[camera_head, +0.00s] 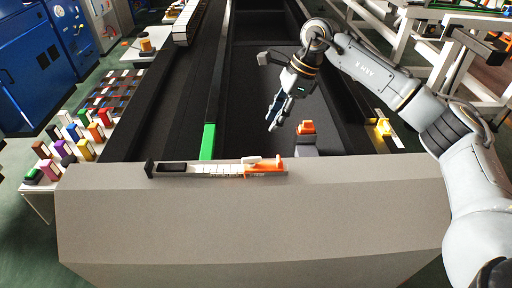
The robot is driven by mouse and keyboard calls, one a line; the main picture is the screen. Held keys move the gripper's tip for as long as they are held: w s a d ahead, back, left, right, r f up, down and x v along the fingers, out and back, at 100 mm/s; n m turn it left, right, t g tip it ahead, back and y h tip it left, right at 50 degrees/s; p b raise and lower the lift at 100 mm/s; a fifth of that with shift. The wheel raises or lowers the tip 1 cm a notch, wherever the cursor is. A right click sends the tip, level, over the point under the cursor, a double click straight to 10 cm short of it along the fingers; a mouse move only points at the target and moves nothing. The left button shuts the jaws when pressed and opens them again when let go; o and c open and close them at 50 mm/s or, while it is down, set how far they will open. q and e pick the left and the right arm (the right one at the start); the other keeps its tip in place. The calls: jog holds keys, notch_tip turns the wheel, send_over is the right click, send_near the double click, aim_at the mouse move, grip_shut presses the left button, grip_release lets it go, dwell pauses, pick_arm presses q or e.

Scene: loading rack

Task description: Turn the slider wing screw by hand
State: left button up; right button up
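A slim rail assembly with an orange slider (266,169) lies along the back edge of the grey box top, near the middle. A small white piece (251,161) sits on the slider's left part; I cannot tell whether it is the wing screw. My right gripper (272,125) hangs above the dark channel, behind and apart from the slider, with its fingers pointing down. Its fingers look close together from this side, and I cannot tell how far apart they are. It holds nothing that I can see. My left gripper is not in view.
A grey block with an orange top (306,128) stands behind the box, right of the slider. A green strip (208,141) stands behind the rail. The grey box top (250,215) is clear in front. Coloured blocks (85,150) fill a table at left.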

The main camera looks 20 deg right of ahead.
aim_at(252, 157)
jog(key=p+x, duration=0.1)
jog(key=x, duration=0.3)
jog(key=p+x, duration=0.2)
jog(key=x, duration=0.2)
jog(key=p+x, duration=0.1)
jog(key=x, duration=0.3)
jog(key=shift+a+f+p, duration=0.2)
jog(key=shift+a+p, duration=0.15)
jog(key=shift+a, duration=0.2)
jog(key=shift+f, duration=0.4)
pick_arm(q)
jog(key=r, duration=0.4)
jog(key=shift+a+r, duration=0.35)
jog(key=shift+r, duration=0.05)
pick_arm(e)
jog(key=shift+c, duration=0.4)
